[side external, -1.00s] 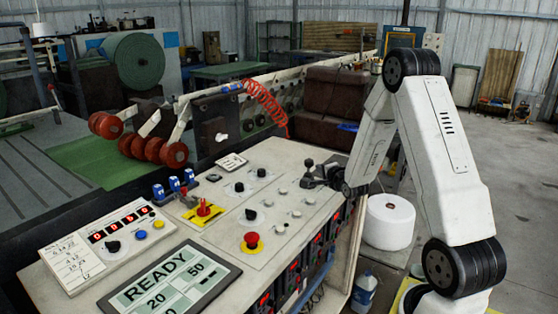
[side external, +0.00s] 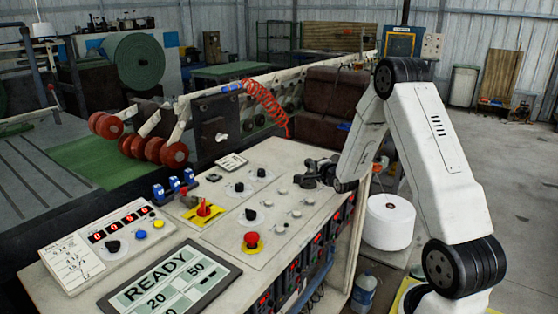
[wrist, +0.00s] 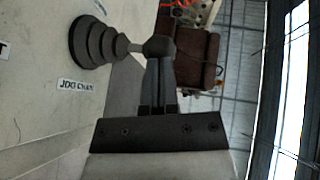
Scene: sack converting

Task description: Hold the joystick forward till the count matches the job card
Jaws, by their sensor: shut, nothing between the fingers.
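The joystick shows in the wrist view as a dark ribbed boot (wrist: 88,42) with a short stick and a round knob (wrist: 158,47). My gripper (wrist: 160,66) is shut and empty, its fingertips up against or just beside the knob; I cannot tell if they touch. In the side view my gripper (side external: 322,172) is at the panel's far right corner, and the joystick there is largely hidden among its dark parts. The count display (side external: 122,222) shows small red digits, seemingly 0090. The job card (side external: 72,264) beside it has handwritten lines too small to read surely.
A screen (side external: 170,285) reads READY with 20 and 50. A label (wrist: 77,86) lies near the boot. A white roll (side external: 389,222) stands right of the panel.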

